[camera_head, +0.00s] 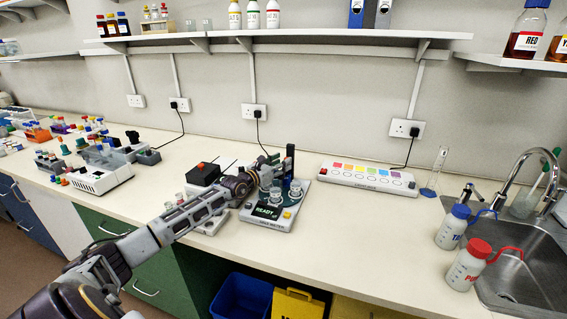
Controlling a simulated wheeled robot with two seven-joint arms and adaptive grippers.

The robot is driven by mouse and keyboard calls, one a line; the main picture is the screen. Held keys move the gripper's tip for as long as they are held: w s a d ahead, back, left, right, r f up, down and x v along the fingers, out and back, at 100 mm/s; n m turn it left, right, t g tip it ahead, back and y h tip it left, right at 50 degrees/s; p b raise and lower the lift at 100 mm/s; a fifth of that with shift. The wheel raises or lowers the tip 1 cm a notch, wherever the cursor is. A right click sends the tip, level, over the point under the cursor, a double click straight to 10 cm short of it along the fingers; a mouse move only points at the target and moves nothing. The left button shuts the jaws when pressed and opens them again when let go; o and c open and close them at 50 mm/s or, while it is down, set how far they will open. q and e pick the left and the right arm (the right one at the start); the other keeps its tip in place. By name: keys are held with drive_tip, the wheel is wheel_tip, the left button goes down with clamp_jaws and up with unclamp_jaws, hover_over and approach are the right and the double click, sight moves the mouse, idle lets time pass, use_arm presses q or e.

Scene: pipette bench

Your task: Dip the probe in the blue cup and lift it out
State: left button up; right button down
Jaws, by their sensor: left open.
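A white meter (281,224) with a lit READY display (266,211) stands on the bench at the middle. Two small clear cups, a left one (276,196) and a right one (295,188), sit on it. I cannot tell which cup is blue. A dark upright post (290,163) rises at the meter's back. My left gripper (267,174) is open at the meter, beside the post and above the cups. The probe is not clearly visible; the gripper and post may hide it. My right gripper is not in view.
A strip of coloured pads (366,178) lies to the right. Two wash bottles (468,265) stand by the sink (520,275). Bench right of the meter is clear.

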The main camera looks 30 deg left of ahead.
use_arm(q)
drive_tip(key=shift+w+d, duration=0.1)
drive_tip(key=shift+w, duration=0.8)
drive_tip(key=shift+c, duration=0.8)
drive_tip(key=shift+d, duration=0.1)
drive_tip(key=c, duration=0.5)
drive_tip(key=shift+r, duration=0.1)
drive_tip(key=shift+c, duration=1.1)
clamp_jaws()
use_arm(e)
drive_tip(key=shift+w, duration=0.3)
